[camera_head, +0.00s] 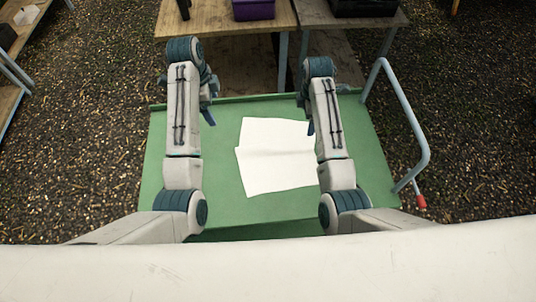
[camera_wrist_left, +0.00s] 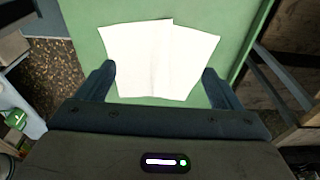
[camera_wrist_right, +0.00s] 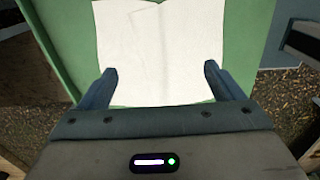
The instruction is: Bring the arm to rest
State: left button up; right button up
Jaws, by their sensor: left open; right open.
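My left gripper (camera_head: 211,103) is at the end of the left arm, above the left part of a green cart top. In the left wrist view its two fingers (camera_wrist_left: 157,85) stand apart with nothing between them. My right gripper (camera_head: 305,108) is above the right part of the cart top, partly hidden by its own arm. In the right wrist view its fingers (camera_wrist_right: 160,82) are also apart and empty. Both arms reach forward, roughly parallel.
The green cart top (camera_head: 175,180) carries white sheets (camera_head: 275,155) and has a grey handle (camera_head: 412,115) on the right. Beyond stand wooden tables (camera_head: 215,22) with a purple box (camera_head: 253,9) and a dark box (camera_head: 365,7). Gravelly floor (camera_head: 80,120) lies around.

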notch_tip(320, 180, up, 6)
jog(key=shift+f+b, duration=0.15)
jog(key=shift+b, duration=0.4)
jog(key=shift+s+f, duration=0.1)
